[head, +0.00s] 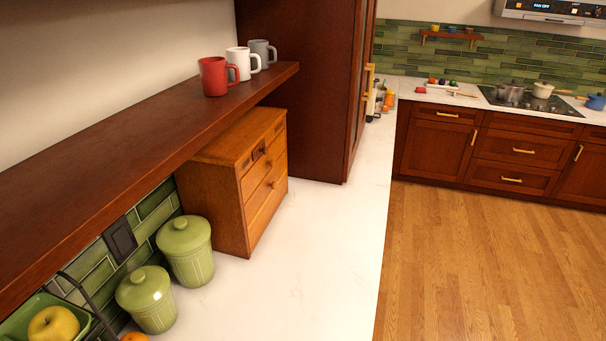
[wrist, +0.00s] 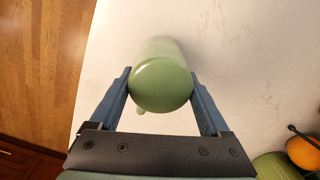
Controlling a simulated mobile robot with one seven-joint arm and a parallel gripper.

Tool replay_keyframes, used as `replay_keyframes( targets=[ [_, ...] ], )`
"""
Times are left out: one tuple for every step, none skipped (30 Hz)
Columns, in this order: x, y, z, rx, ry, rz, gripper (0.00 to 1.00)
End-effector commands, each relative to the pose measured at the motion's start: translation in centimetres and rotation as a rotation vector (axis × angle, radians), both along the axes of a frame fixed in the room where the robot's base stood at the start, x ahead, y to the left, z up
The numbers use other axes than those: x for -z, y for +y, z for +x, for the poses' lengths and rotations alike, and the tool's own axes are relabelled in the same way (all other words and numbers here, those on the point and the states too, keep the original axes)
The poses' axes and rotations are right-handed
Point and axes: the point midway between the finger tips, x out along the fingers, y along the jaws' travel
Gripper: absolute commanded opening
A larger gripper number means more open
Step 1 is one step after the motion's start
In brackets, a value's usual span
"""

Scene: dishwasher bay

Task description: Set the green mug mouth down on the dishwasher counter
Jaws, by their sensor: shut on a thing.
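The green mug (wrist: 161,80) is between the two fingers of my gripper (wrist: 161,88) in the wrist view. The fingers press on opposite sides of it. Its plain round base faces the camera, so its mouth points away from me, toward the white counter (wrist: 235,60), and is hidden. A small bit of its handle seems to show under its lower left edge. I cannot tell whether the mug touches the counter. The head view shows the counter (head: 330,230), but neither the mug nor my gripper.
An orange (wrist: 303,152) and a green rounded thing (wrist: 272,166) sit at the lower right of the wrist view. In the head view, green lidded canisters (head: 185,255) and a wooden drawer box (head: 220,195) stand under a shelf (head: 110,140) with several mugs. The counter's middle is clear.

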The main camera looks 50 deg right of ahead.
Motion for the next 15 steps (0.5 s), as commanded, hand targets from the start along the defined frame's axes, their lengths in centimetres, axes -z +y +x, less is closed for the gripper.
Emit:
replay_keyframes(
  targets=[
    [-0.06,-0.02,0.05,0.0,-0.001,-0.001,0.25],
    [-0.06,-0.02,0.05,0.0,-0.001,-0.001,0.25],
    [-0.04,-0.02,0.05,0.0,-0.001,-0.001,0.25],
    [-0.01,-0.02,0.05,0.0,-0.001,-0.001,0.25],
    [0.02,-0.02,0.05,0.0,-0.001,-0.001,0.25],
    [0.08,-0.02,0.05,0.0,-0.001,-0.001,0.25],
    [0.14,-0.01,0.04,0.0,-0.001,-0.001,0.25],
    [0.19,-0.02,0.05,0.0,-0.001,-0.001,0.25],
    [0.27,-0.02,0.05,0.0,-0.001,-0.001,0.25],
    [0.34,-0.02,0.05,0.0,-0.001,-0.001,0.25],
    [0.4,-0.03,0.04,0.0,-0.001,-0.001,0.25],
    [0.48,-0.02,0.05,0.0,-0.001,-0.001,0.25],
    [0.54,-0.03,0.06,0.0,-0.001,-0.001,0.25],
    [0.6,-0.03,0.06,0.0,-0.001,-0.001,0.25],
    [0.68,-0.03,0.06,0.0,-0.001,-0.001,0.25]
  ],
)
